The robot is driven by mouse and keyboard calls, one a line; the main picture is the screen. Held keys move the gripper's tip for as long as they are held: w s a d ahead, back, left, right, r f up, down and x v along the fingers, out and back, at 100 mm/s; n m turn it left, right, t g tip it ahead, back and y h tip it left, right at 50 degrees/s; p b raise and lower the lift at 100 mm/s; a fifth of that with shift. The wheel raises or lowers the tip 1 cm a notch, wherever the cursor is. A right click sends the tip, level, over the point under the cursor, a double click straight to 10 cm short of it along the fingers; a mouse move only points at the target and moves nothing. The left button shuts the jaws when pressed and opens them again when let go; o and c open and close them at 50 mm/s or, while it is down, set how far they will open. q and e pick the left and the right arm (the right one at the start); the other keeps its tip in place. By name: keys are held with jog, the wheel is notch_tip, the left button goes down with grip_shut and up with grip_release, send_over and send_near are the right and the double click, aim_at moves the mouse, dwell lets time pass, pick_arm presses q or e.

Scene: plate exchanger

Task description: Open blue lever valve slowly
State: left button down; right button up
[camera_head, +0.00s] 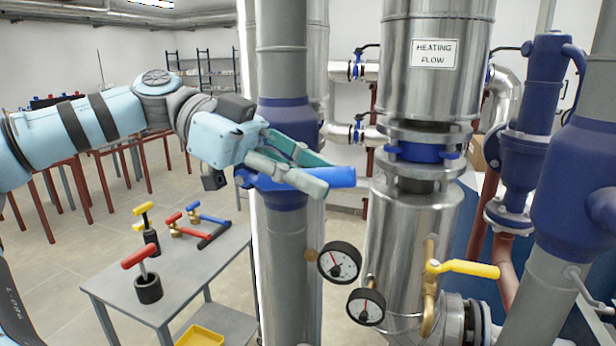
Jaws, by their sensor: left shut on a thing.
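The blue lever (338,177) belongs to a valve with a blue body (284,112) on a grey vertical pipe, in the head view's middle. The lever points to the right and is close to level. My left gripper (318,176) reaches in from the left and is shut on the lever, with its greenish fingers around it. The lever's free end sticks out to the right of the fingers. The fingers and wrist hide part of the lever and its joint with the valve. My right gripper is not in view.
Two round gauges (339,262) sit low beside the pipe, near a yellow lever (467,268). A large steel pipe labelled HEATING FLOW (433,53) stands to the right. A grey table (187,262) with several coloured levers stands at the lower left.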

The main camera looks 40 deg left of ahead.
pick_arm(q)
jog(key=shift+a+r+h, duration=0.15)
jog(key=shift+r+h, duration=0.25)
jog(key=shift+h, duration=0.2)
jog(key=shift+r, duration=0.2)
jog(key=c, duration=1.6)
grip_release()
jog(key=v, duration=1.2)
jog(key=shift+s+f, duration=0.1)
jog(key=shift+s, duration=0.15)
